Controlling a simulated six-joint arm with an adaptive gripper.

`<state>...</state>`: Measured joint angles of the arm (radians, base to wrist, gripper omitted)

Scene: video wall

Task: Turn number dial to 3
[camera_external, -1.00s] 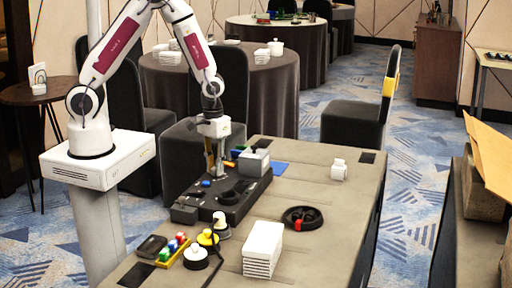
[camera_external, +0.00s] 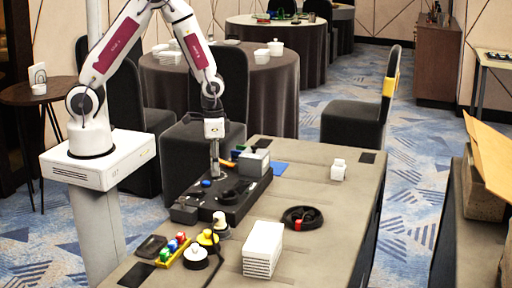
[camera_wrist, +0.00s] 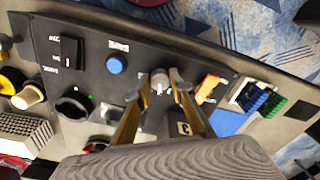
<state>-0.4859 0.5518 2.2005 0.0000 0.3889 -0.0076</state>
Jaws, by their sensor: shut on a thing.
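The number dial (camera_wrist: 160,77) appears as a small grey round knob with a light pointer mark, on the black control panel (camera_wrist: 92,35) in the wrist view. My gripper (camera_wrist: 160,80) has its two tan fingers on either side of the knob, shut on it. The numbers around it are too small or hidden to read. In the external view, my gripper (camera_external: 214,172) points straight down onto the black panel (camera_external: 232,211), and its fingers hide the knob.
Near the dial are a blue button (camera_wrist: 115,65), a black switch (camera_wrist: 70,50), a black rotary knob (camera_wrist: 73,104) and an orange switch (camera_wrist: 207,88). A grey box (camera_external: 253,163) stands at the panel's far end.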

